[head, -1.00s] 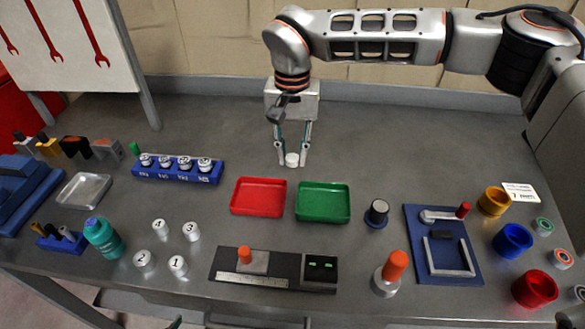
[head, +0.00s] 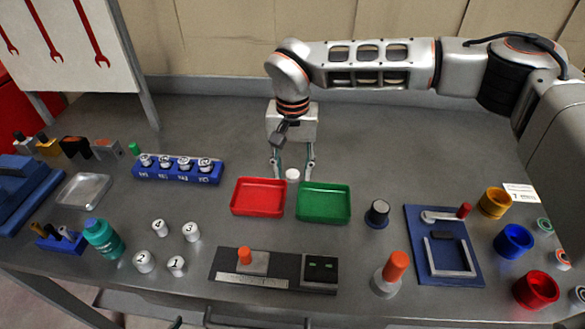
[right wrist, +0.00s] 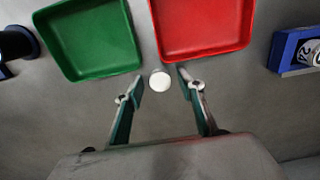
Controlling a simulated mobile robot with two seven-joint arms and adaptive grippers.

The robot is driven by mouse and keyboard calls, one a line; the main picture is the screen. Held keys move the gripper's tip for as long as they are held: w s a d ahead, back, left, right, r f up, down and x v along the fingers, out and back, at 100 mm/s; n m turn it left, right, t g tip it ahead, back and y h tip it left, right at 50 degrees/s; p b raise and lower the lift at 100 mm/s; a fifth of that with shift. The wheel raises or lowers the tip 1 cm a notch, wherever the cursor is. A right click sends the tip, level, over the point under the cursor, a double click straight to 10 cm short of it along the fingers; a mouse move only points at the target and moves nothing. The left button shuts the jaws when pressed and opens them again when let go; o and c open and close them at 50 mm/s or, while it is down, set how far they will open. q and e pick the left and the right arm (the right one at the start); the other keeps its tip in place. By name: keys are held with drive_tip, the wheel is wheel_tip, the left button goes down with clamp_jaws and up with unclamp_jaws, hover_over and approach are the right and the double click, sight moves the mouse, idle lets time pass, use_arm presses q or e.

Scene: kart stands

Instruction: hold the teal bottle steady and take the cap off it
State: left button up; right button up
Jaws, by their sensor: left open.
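The teal bottle (head: 104,239) stands at the left front of the bench, with a blue-teal top (head: 91,224). I cannot tell whether that top is the cap. No gripper touches it. My right gripper (head: 293,174) is open behind the red and green trays. A small white round piece (head: 292,174) sits between its fingertips, apart from both. It also shows in the right wrist view (right wrist: 160,81), between the open fingers (right wrist: 160,76). Of my left gripper (head: 190,321), only what seem to be its fingertips show, apart, at the bottom edge; the rest is out of frame.
A red tray (head: 257,212) and a green tray (head: 323,217) lie just in front of my right gripper. Several white numbered pots (head: 144,261) stand right of the bottle. A small blue holder (head: 60,245) stands close on its left. The back of the bench is mostly clear.

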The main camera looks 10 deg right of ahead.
sight(292, 174)
wheel_tip(292, 174, up, 12)
idle(0.8)
